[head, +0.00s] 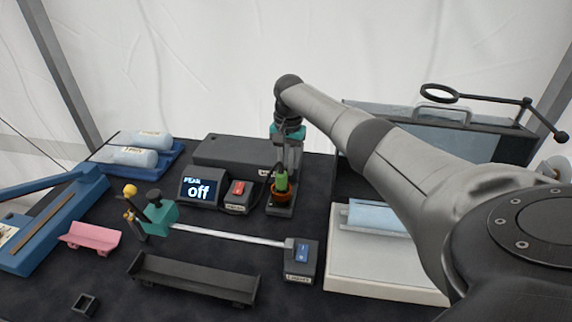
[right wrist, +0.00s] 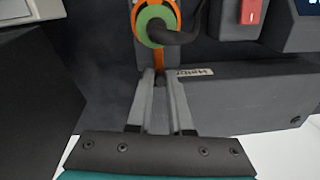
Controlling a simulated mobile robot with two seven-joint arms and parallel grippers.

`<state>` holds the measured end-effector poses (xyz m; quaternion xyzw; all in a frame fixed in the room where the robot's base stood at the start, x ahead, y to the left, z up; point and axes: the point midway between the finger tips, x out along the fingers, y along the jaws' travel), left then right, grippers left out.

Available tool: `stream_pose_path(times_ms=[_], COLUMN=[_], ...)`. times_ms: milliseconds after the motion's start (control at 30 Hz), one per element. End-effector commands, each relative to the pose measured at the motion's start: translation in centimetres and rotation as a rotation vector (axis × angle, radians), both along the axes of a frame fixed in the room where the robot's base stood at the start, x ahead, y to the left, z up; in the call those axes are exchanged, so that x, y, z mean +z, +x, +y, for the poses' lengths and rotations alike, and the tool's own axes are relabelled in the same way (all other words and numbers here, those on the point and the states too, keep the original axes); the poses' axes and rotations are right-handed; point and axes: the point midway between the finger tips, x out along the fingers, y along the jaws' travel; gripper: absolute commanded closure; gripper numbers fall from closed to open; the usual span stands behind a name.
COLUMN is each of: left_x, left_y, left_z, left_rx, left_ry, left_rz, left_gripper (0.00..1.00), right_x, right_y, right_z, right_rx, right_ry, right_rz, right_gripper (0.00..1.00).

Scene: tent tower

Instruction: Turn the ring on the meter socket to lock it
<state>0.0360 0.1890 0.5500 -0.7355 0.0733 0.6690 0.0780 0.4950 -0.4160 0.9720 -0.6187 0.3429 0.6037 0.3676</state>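The meter socket's orange ring (head: 281,194) sits around a green plug (head: 281,180) with a dark cable, low on a grey upright stand. In the right wrist view the ring (right wrist: 136,20) circles the green plug (right wrist: 152,23), and a narrow orange lever (right wrist: 160,58) runs from it toward my fingers. My right gripper (head: 287,160) reaches down from above, beside the stand. In the right wrist view its fingers (right wrist: 160,80) are close together, with the lever's dark end between their tips. Whether they press on it is unclear. My left gripper is out of view.
A display (head: 200,191) reading "PEAK off" and a red-switch box (head: 238,195) stand left of the socket. A long bar with a teal slider (head: 160,214) lies in front. A black tray (head: 193,282) is nearer. My right arm covers much of the right side.

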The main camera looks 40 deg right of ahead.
Motion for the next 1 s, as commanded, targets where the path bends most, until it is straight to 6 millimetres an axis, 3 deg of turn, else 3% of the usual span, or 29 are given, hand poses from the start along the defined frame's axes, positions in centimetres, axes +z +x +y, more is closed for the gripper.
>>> stream_pose_path(times_ms=[567,1000], left_x=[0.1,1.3], left_y=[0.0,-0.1], left_z=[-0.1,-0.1], left_rx=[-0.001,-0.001], left_ry=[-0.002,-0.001], left_rz=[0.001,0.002], left_gripper=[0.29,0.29], right_x=[0.1,0.1], right_y=[0.1,1.3], right_z=[0.1,1.5], right_rx=[0.018,0.289], right_ry=[0.002,0.005], right_rz=[0.0,0.001], right_gripper=[1.0,1.0])
